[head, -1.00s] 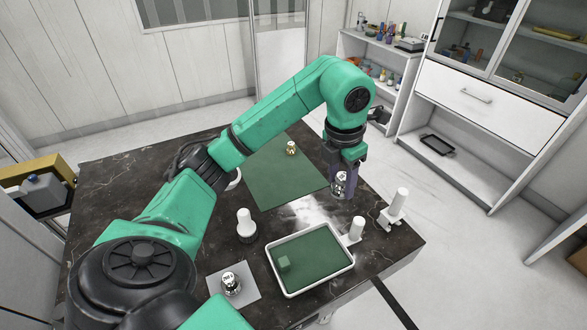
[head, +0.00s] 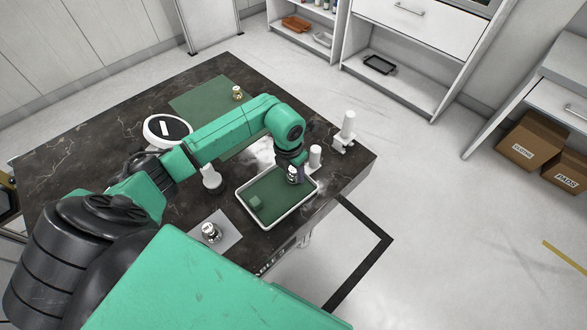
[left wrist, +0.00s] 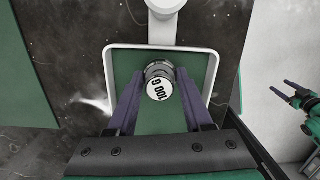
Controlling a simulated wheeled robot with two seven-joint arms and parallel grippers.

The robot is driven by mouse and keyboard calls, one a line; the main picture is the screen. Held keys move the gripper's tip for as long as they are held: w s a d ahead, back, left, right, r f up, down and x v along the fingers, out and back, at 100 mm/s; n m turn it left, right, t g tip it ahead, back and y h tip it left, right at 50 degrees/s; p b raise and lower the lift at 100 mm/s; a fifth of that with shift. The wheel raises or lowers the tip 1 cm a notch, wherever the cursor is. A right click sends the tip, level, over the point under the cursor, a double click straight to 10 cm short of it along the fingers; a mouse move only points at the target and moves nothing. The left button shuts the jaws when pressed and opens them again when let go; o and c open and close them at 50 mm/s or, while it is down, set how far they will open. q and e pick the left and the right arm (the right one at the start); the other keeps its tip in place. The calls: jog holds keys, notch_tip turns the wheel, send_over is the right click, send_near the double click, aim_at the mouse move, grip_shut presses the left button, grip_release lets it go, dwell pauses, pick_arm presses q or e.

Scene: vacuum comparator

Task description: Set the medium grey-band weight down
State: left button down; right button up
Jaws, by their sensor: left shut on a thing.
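My left gripper (head: 293,178) is shut on a silver metal weight (head: 293,172), over the far right part of the white-rimmed tray with a green lining (head: 278,205). In the left wrist view the weight (left wrist: 158,80) sits between the purple fingers (left wrist: 158,100), its white top reading 100 G. The tray's white rim (left wrist: 108,75) surrounds it there. I cannot tell whether the weight's base touches the lining. The grey band is not clear. My right gripper (left wrist: 288,90) shows at the right of the left wrist view, its fingers apart and empty.
A white post (head: 315,157) stands just behind the tray, another (head: 348,125) farther right. A second silver weight (head: 211,232) stands on a grey pad (head: 230,241). A brass weight (head: 238,93) stands on the green mat (head: 205,98).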

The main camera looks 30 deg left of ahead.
aim_at(290, 178)
pick_arm(q)
jog(key=shift+f, duration=0.35)
jog(key=shift+c, duration=1.5)
grip_release()
pick_arm(e)
jog(key=shift+w+a+f, duration=0.1)
jog(key=shift+w+a, duration=0.2)
jog(key=shift+w, duration=0.1)
pick_arm(q)
jog(key=shift+r, duration=0.2)
jog(key=shift+r, duration=0.25)
notch_tip(290, 178, up, 12)
jog(key=s+b, duration=0.1)
jog(key=b, duration=0.1)
jog(key=shift+s+a+f+b, duration=0.2)
jog(key=shift+s+f+b, duration=0.05)
jog(key=shift+b, duration=0.15)
pick_arm(e)
notch_tip(290, 178, down, 2)
jog(key=shift+d+f, duration=0.15)
jog(key=shift+f, duration=0.1)
